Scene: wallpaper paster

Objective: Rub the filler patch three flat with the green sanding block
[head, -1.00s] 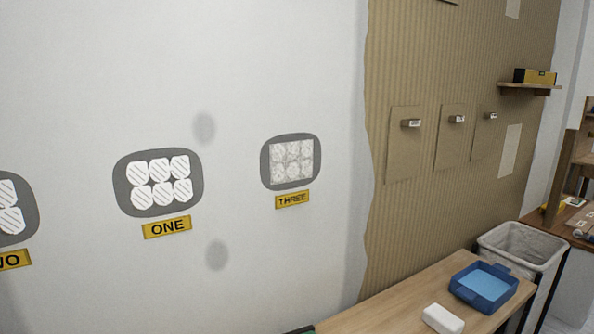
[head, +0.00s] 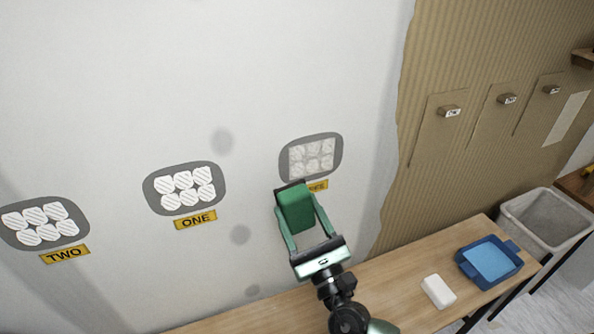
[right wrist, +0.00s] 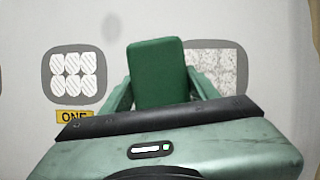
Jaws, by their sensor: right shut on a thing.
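My right gripper (head: 305,222) is shut on the green sanding block (head: 296,208) and holds it up by the wall, just below filler patch three (head: 312,158). The block covers part of the yellow THREE label (head: 318,186). Patch three is a grey rounded area with pale, mottled lumps. In the right wrist view the block (right wrist: 158,74) stands between the fingers and patch three (right wrist: 220,66) shows behind it, partly hidden. I cannot tell whether the block touches the wall. My left gripper is not in view.
Patches ONE (head: 184,188) and TWO (head: 45,222) have striped white lumps. Below, a wooden table (head: 395,300) bears a white block (head: 438,291) and a blue tray (head: 489,262). A bin (head: 545,222) stands to the right. Brown corrugated board (head: 430,60) covers the wall's right part.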

